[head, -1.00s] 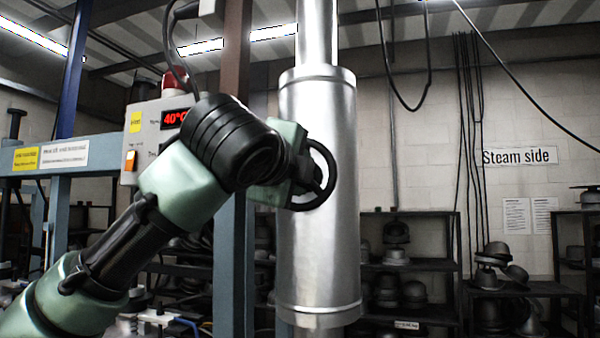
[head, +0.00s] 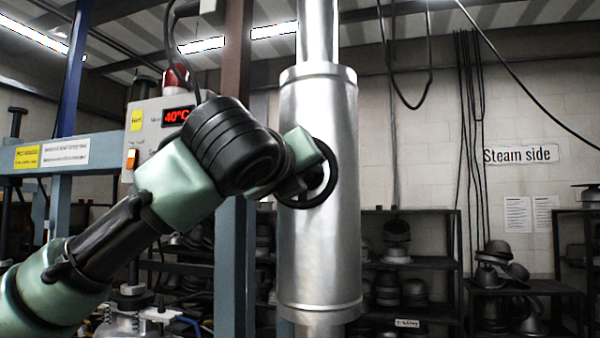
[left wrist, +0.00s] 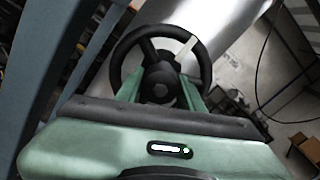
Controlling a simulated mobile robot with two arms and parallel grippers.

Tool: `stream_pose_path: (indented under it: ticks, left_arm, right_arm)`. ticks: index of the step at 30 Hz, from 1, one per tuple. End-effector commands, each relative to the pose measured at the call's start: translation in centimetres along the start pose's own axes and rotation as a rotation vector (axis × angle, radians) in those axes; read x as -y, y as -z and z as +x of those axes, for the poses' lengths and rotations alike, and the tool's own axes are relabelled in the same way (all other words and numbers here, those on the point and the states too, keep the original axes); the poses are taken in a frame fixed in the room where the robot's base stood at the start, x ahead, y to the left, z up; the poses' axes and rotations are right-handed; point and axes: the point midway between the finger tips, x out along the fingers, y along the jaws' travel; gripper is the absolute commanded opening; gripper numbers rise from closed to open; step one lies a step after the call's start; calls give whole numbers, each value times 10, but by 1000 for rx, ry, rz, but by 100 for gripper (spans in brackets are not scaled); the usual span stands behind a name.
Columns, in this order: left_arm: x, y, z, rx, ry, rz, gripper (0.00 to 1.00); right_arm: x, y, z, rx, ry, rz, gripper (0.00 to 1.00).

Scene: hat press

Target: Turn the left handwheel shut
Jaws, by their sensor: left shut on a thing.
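The black handwheel (head: 329,185) stands in front of the thick silver pipe, partly hidden behind my left gripper (head: 303,178) in the head view. In the left wrist view the handwheel (left wrist: 197,56) shows its round rim, spokes and a dark hub with a bolt head. One spoke looks pale. My left gripper (left wrist: 160,92) has its green fingers on both sides of the hub and is shut on the handwheel. The finger contacts are partly hidden. My right gripper is in neither view.
The silver pipe (head: 318,250) rises directly behind the wheel. A blue-grey post (head: 234,270) and a control box (head: 150,135) reading 40°C stand to the left. Shelves with hat forms (head: 405,262) stand behind. A "Steam side" sign (head: 517,155) hangs on the right wall.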

Motion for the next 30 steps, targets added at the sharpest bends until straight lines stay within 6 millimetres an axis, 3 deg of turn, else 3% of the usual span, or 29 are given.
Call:
stream_pose_path:
  ticks: [20, 21, 30]
  left_arm:
    - [1, -8, -2, 17, 4, 62, 0]
    - [1, -8, -2, 17, 4, 62, 43]
    - [0, -4, -1, 9, 3, 62, 46]
  right_arm:
    - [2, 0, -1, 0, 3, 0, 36]
    - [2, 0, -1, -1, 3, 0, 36]
    - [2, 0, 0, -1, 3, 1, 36]
